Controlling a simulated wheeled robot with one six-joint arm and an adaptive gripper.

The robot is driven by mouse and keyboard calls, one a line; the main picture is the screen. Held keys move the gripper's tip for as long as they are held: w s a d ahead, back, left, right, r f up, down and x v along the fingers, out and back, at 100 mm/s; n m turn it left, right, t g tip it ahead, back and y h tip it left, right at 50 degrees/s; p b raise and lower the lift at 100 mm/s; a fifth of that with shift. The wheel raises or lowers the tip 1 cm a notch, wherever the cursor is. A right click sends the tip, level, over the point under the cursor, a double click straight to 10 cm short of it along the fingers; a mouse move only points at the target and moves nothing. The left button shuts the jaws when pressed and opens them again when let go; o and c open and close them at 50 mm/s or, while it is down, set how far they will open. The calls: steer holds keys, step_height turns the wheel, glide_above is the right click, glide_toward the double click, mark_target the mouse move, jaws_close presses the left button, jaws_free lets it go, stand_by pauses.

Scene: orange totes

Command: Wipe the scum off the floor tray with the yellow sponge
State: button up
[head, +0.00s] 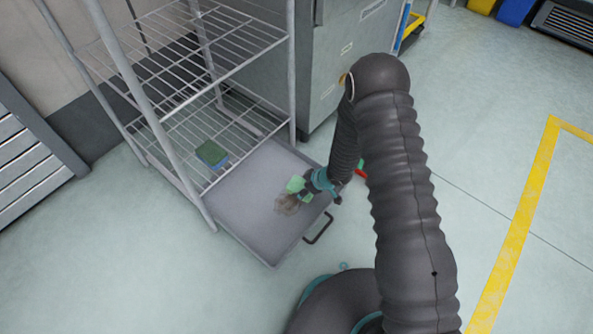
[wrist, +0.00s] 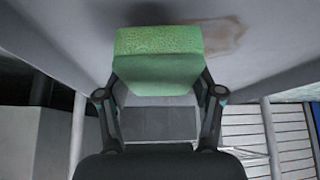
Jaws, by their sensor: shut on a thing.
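My gripper (head: 312,188) is shut on a green sponge (head: 295,184), which fills the space between the fingers in the wrist view (wrist: 158,58). No yellow face of it shows. The sponge is over the grey floor tray (head: 245,190), near its right side; I cannot tell whether it touches the surface. A brownish smear of scum (head: 286,206) lies on the tray right beside the sponge. In the wrist view the scum (wrist: 228,38) is at the sponge's upper right, partly hidden behind it.
A wire rack (head: 180,75) stands over the tray's far left side, its post close by. A dark green and blue block (head: 212,154) sits at the rack's bottom. The tray has a dark handle (head: 318,229). A grey cabinet (head: 345,60) stands behind. Floor at right is clear.

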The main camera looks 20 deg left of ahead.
steer(key=shift+r+p, duration=1.85)
steer(key=shift+r, duration=0.75)
